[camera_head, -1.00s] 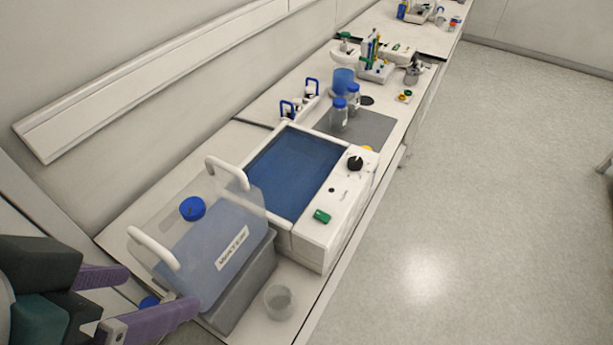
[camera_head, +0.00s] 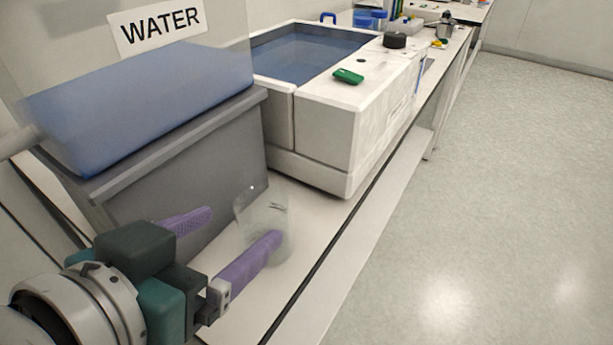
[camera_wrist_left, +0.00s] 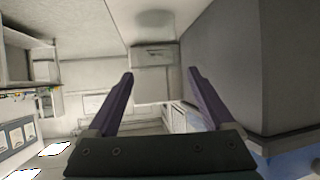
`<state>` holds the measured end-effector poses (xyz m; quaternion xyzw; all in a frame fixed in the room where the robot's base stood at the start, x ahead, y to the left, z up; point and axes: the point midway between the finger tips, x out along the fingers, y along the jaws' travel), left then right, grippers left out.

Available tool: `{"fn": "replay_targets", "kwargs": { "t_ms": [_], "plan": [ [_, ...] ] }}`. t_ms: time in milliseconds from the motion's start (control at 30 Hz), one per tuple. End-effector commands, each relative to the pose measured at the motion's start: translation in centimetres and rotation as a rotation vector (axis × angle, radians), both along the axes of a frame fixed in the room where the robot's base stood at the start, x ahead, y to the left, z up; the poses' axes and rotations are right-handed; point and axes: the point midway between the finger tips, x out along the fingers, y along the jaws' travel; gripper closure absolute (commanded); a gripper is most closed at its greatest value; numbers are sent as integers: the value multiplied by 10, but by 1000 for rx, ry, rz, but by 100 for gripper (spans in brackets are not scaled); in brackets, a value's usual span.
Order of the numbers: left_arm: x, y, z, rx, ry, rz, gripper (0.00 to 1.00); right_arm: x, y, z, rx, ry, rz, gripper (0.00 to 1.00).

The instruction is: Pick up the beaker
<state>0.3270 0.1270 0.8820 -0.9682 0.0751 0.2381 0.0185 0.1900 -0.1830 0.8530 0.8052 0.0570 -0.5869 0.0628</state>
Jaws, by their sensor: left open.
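The clear glass beaker (camera_head: 262,212) stands upright on the bench, between the grey base of the water container and the bench's front edge. My left gripper (camera_head: 241,227) has two purple fingers spread apart and holds nothing. I cannot tell whether either finger touches the glass. In the left wrist view the open fingers (camera_wrist_left: 162,76) show, but the beaker is hard to make out between them. My right gripper is not in view.
The water container (camera_head: 140,110) on its grey base (camera_head: 180,165) stands close behind the gripper.

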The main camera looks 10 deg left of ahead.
Motion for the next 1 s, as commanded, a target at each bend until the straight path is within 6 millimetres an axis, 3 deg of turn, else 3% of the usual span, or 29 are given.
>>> {"fn": "replay_targets", "kwargs": {
  "t_ms": [33,67,200,833,1000],
  "plan": [
    [1,-1,-16,-2,-13,1,14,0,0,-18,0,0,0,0],
    [2,-1,-19,-3,-18,1,14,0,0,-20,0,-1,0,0],
    [7,-2,-22,-6,-35,4,14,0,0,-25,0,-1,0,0],
    [78,-15,-63,-7,-34,3,14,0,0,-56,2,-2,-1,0],
    [89,-17,-66,-5,-33,4,14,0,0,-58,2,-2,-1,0]
  ]
}}
